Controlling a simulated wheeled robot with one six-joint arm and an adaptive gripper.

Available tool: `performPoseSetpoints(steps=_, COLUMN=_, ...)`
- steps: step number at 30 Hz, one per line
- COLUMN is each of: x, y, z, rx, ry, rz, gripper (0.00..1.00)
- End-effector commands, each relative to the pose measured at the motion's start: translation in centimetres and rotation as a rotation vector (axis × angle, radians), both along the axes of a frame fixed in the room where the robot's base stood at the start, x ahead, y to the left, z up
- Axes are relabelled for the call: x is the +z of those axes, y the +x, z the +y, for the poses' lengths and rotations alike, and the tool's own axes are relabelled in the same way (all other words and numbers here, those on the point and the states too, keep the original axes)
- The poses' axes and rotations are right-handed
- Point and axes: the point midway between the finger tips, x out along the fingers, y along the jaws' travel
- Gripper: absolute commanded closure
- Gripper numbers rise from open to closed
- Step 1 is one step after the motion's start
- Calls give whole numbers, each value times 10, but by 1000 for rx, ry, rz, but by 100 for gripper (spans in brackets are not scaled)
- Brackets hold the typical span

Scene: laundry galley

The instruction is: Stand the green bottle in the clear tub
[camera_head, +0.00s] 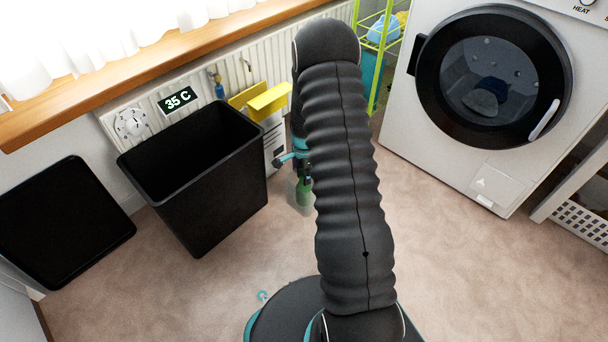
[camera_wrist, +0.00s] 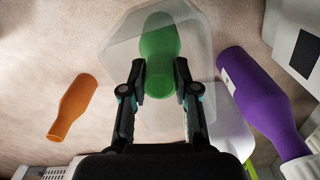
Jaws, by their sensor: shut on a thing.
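The green bottle (camera_wrist: 160,45) is between my two fingers in the wrist view, and my gripper (camera_wrist: 160,80) is shut on it. The clear tub (camera_wrist: 117,52) shows as a pale see-through outline around the bottle. In the head view the green bottle (camera_head: 304,193) looks upright, with its lower part within the outline of the clear tub (camera_head: 293,200) on the floor. I cannot tell whether its base touches the tub's bottom. My arm hides most of the gripper and the tub's right side in the head view.
An orange bottle (camera_wrist: 73,106) and a purple bottle (camera_wrist: 258,98) flank the tub in the wrist view. A black bin (camera_head: 215,185) stands left of the tub. A green rack (camera_head: 378,60) and a washing machine (camera_head: 490,95) are to the right. Open floor lies in front.

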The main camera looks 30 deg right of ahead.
Motion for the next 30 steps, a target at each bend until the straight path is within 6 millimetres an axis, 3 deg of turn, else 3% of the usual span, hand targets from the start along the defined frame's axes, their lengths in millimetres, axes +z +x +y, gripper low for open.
performPoseSetpoints(steps=21, x=-12, y=0, z=0, rx=0, ry=0, rz=1, gripper=100)
performPoseSetpoints(steps=22, x=-12, y=0, z=0, rx=0, ry=0, rz=0, gripper=68)
performPoseSetpoints(steps=25, x=-11, y=0, z=0, rx=0, ry=0, rz=0, gripper=43)
performPoseSetpoints(steps=30, x=-12, y=0, z=0, rx=0, ry=0, rz=0, gripper=41)
